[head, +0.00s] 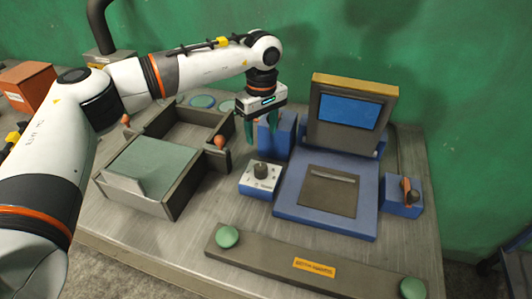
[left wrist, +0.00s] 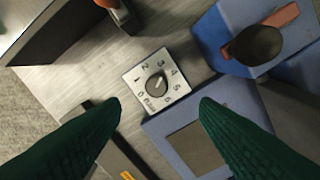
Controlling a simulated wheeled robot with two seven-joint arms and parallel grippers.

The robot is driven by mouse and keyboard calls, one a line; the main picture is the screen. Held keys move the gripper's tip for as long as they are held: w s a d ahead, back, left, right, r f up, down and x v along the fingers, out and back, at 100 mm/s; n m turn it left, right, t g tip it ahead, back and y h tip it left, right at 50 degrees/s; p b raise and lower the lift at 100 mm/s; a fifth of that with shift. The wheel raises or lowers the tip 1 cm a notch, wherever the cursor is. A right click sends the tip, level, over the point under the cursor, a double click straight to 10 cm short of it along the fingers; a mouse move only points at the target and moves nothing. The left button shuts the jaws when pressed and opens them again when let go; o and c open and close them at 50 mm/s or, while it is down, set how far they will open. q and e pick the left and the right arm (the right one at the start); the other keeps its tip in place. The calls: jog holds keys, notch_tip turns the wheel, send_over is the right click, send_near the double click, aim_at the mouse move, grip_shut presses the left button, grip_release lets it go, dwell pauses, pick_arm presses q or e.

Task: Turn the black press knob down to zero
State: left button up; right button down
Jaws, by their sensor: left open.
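The black press knob (head: 261,170) sits on a small white dial box in the middle of the bench. In the left wrist view the knob (left wrist: 157,84) is seen from above, ringed by numbers with 0 at the lower left. Its light pointer mark seems to face the upper right, near 3 and 4; the exact number is hard to tell. My left gripper (head: 262,133) is open and empty above and behind the dial box, apart from the knob. In the left wrist view its dark green fingers (left wrist: 160,104) are spread wide below the knob. My right gripper is not seen.
A blue machine with a screen (head: 348,110) stands right of the dial box. A blue block (head: 286,137) is close behind my gripper. An open tray (head: 150,165) with upright handles lies left. A long bar with green buttons (head: 310,262) runs along the front.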

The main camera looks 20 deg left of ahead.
pick_arm(q)
jog(key=p, duration=0.1)
send_over(261, 167)
notch_tip(261, 167, down, 5)
jog(key=shift+f, duration=0.1)
notch_tip(261, 167, down, 6)
jog(key=shift+w+p, duration=0.1)
jog(key=shift+p, duration=0.5)
jog(key=shift+f, duration=0.15)
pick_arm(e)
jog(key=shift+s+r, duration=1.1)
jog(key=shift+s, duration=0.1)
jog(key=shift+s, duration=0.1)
pick_arm(q)
jog(key=c, duration=1)
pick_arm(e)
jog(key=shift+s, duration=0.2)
pick_arm(q)
jog(key=shift+n, duration=0.3)
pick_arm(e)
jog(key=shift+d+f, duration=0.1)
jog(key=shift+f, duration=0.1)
